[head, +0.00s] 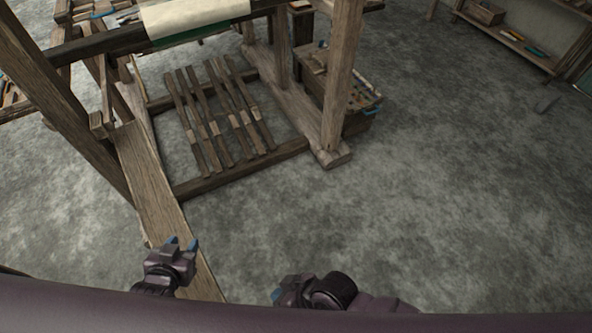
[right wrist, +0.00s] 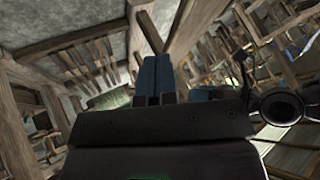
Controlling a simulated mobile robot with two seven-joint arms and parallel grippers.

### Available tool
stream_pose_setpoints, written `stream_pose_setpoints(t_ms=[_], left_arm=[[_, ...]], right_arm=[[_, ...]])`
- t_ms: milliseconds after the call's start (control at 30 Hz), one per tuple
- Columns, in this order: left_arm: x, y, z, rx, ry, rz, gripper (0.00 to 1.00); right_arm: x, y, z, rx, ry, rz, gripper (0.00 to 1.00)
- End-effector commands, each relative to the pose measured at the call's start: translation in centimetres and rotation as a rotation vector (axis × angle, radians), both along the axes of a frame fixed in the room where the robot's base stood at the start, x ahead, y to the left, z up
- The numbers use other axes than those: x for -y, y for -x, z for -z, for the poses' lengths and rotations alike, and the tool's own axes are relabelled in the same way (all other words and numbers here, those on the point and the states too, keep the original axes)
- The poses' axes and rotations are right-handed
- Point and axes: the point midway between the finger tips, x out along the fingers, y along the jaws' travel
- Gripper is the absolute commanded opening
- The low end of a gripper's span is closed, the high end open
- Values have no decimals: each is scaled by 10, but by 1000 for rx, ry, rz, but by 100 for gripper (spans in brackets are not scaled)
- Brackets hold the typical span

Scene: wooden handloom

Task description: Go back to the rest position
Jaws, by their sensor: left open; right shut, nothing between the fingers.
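My left gripper (head: 181,243) is at the bottom of the head view, in front of a slanting wooden board of the loom. Its two blue fingertips are apart and nothing is between them. My right gripper (head: 278,294) is low in the head view, to the right of the left one, partly hidden by my own body edge. In the right wrist view its blue fingers (right wrist: 156,78) are together with nothing held. The wooden handloom (head: 340,75) stands ahead, with a roll of pale cloth (head: 190,15) at the top and several treadles (head: 220,115) near the floor.
A long wooden board (head: 150,175) slants from the loom toward my left gripper. A wooden bench with tools (head: 360,100) stands behind the loom's right post. A shelf (head: 510,40) is at the far right.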

Motion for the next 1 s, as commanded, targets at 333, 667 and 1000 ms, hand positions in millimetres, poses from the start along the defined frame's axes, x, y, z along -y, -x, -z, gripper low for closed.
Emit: stream_pose_setpoints(t_ms=[333,667,1000], left_arm=[[1,0,0,1,1,0,43],[1,-2,-1,4,1,1,43],[1,-4,-2,8,1,2,43]], right_arm=[[85,-143,-71,463,-111,460,0],[270,-141,-79,687,91,869,0],[321,-85,-50,601,206,974,0]])
